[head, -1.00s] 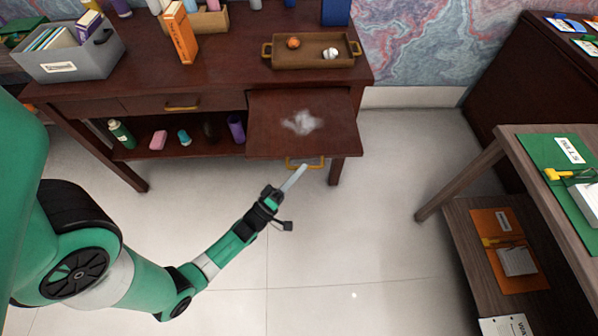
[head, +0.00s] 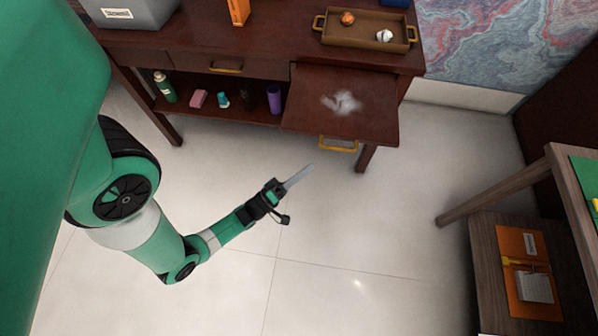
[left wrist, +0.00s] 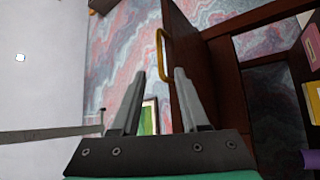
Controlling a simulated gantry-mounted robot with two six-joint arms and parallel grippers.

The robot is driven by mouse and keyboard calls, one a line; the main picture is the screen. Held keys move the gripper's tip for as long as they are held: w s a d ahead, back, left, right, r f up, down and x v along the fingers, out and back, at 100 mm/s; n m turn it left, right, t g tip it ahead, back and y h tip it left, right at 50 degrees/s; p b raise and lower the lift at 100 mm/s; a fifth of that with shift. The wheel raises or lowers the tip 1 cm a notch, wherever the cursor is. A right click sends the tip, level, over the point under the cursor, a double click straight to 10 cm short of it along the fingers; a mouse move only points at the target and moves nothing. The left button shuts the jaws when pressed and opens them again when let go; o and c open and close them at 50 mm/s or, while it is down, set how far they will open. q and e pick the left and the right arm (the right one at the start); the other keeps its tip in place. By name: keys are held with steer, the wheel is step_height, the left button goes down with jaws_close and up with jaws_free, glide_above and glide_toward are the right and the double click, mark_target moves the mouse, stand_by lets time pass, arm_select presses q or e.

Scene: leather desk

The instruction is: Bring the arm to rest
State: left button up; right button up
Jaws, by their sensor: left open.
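My left arm reaches in from the left in the head view. Its gripper (head: 298,178) is over the pale floor, in front of the desk and apart from it. In the left wrist view the two grey fingers (left wrist: 160,88) stand apart with nothing between them, so the gripper is open and empty. Beyond the fingers is a dark wooden surface with a yellow handle (left wrist: 162,55). My right gripper is in neither view.
The dark desk (head: 250,50) has a pulled-out panel (head: 375,118) with a whitish patch on it and a yellow handle (head: 338,145). A tray (head: 365,40) with two small balls sits on top. A brown side table (head: 500,190) stands at right. The floor between is clear.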

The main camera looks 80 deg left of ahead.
arm_select(q)
steer(key=v, duration=0.2)
steer(key=shift+s+d+f, duration=0.15)
steer(key=shift+s+f, duration=0.05)
steer(key=shift+s, duration=0.1)
steer(key=shift+r, duration=0.1)
